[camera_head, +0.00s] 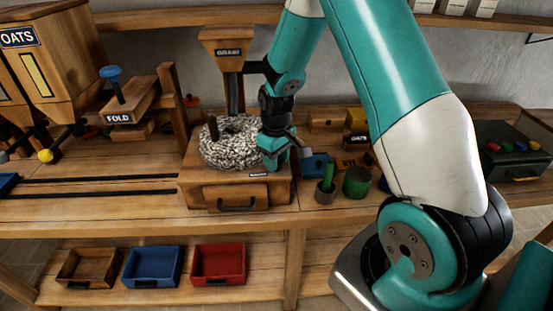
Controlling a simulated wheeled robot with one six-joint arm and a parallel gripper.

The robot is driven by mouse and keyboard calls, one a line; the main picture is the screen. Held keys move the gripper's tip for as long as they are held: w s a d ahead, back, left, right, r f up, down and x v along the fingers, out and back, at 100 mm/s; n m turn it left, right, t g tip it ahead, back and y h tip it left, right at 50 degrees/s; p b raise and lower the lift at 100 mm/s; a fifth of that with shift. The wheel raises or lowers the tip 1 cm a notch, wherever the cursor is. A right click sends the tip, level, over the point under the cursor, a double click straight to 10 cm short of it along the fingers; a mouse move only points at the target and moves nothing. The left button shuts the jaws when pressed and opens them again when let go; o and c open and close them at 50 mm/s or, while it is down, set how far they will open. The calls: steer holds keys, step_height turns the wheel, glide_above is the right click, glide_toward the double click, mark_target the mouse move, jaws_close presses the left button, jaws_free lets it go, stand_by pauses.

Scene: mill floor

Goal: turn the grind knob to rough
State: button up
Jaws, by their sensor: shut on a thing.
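The mill is a wooden box (224,176) with a round speckled grey millstone (228,152) on top and a front drawer (236,198). A dark upright peg (213,128) stands on the stone. My gripper (273,163) points down at the right of the stone, over the box's front right corner. It is shut on what seems to be the grind knob, which the gripper hides. A small label (258,174) sits on the box's front edge below the gripper, too small to read. The knob's setting cannot be seen.
A wooden hopper (228,40) stands above the mill. To the right are a blue item (317,165), a green-topped cup (326,190) and a green cylinder (357,182). The fold press (130,104) is left. Brown, blue (152,267) and red trays (219,264) sit below.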

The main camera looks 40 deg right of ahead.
steer(key=o, duration=0.9)
step_height(320, 180, up, 18)
steer(key=shift+f+b, duration=0.25)
steer(key=shift+b, duration=1)
